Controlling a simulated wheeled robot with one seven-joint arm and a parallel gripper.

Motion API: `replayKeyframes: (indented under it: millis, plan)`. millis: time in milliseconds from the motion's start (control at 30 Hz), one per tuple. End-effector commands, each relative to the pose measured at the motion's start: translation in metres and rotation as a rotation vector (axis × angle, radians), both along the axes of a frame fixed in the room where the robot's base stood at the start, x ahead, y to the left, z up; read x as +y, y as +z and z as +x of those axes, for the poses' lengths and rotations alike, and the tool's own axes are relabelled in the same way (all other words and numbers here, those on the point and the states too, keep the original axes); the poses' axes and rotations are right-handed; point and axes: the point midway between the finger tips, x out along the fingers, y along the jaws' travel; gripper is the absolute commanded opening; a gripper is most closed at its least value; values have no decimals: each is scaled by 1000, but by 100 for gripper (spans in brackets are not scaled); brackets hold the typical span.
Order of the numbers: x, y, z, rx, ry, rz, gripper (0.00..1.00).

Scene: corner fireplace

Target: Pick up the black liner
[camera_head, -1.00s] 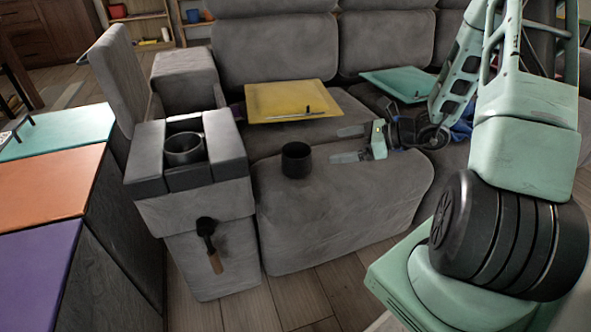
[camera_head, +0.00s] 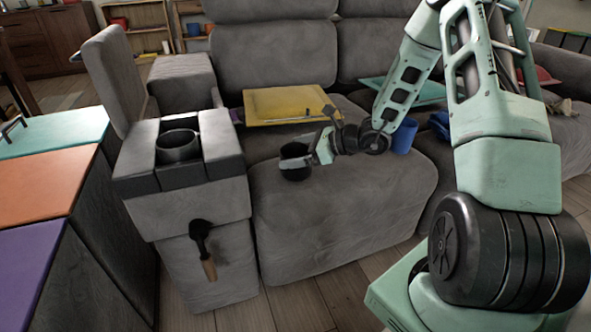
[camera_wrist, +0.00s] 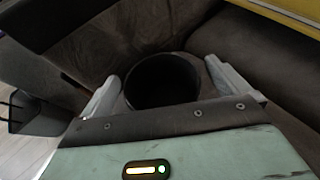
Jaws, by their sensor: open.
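The black liner (camera_head: 294,174), a dark round open-topped cup, stands upright on the grey sofa seat. In the wrist view the liner (camera_wrist: 163,82) lies between my two pale fingers, its dark mouth facing the camera. My gripper (camera_head: 300,162) is open at the liner, reaching in from the right in the head view. One finger shows on each side of the liner in the wrist view (camera_wrist: 165,90). I cannot tell whether either finger touches it. The fingers partly cover the liner in the head view.
A grey armrest (camera_head: 138,205) with a dark round cup holder (camera_head: 178,146) stands left of the liner. A brush (camera_head: 204,248) is on its front. A yellow board (camera_head: 285,104) lies behind. A blue cup (camera_head: 404,138) stands to the right. The seat front is clear.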

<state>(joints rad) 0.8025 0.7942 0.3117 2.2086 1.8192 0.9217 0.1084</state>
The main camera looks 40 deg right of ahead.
Motion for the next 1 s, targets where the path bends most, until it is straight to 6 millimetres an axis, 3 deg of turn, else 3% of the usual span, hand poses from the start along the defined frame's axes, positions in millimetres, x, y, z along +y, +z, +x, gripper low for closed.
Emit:
replayKeyframes:
  millis: [233, 400, 433, 767, 1000]
  plan:
    - [2, -1, 3, 1, -2, 0, 100]
    - [2, -1, 3, 1, -1, 0, 53]
    - [2, -1, 3, 1, -1, 0, 51]
    - [2, 5, 3, -1, -1, -1, 51]
    - [1, 50, 3, -2, -2, -4, 51]
